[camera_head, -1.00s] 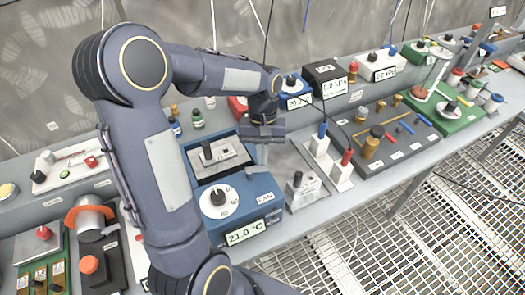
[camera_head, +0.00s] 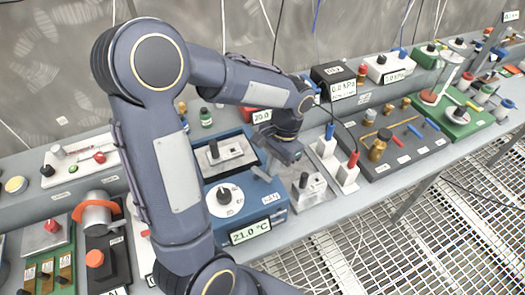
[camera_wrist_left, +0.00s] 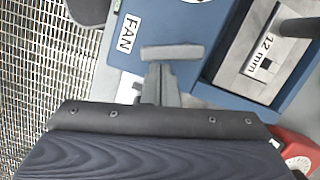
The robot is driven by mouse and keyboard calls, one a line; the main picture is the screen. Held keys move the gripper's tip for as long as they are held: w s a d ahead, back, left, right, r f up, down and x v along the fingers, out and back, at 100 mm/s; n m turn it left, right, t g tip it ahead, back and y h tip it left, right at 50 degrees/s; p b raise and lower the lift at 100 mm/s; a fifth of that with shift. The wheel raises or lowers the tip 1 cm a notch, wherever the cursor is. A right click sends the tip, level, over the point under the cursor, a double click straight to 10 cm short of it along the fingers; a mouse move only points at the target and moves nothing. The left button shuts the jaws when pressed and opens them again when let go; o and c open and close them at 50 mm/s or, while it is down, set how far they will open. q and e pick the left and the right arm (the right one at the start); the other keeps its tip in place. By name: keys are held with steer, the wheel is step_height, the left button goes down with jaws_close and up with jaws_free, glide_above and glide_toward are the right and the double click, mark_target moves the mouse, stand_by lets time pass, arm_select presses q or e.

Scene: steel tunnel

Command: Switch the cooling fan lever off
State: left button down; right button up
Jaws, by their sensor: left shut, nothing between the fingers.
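The fan unit is a blue box (camera_head: 237,225) on the bench, with a FAN label and a 21.0 °C display on its front. A small grey lever (camera_head: 262,173) is on its right side; what seems to be its grey bar (camera_wrist_left: 172,52) shows beside the FAN label in the left wrist view. My left gripper (camera_head: 284,156) is just right of the lever, above the bench. In the left wrist view its shut, empty fingers (camera_wrist_left: 158,78) lie next to the grey bar. I cannot tell whether they touch. My right gripper is not in view.
A grey block with a black knob (camera_head: 303,187) and a white stand with blue and red handles (camera_head: 347,175) are right of the box. A metal block (camera_head: 226,156) sits in the box's recess. An orange-collared cylinder (camera_head: 97,214) stands left. Mesh floor lies in front.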

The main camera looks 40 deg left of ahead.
arm_select(q)
steer(key=shift+s+d+m, duration=0.1)
steer(key=shift+s+m, duration=0.15)
steer(key=shift+m, duration=0.35)
steer(key=shift+s+a, duration=0.15)
steer(key=shift+a, duration=0.65)
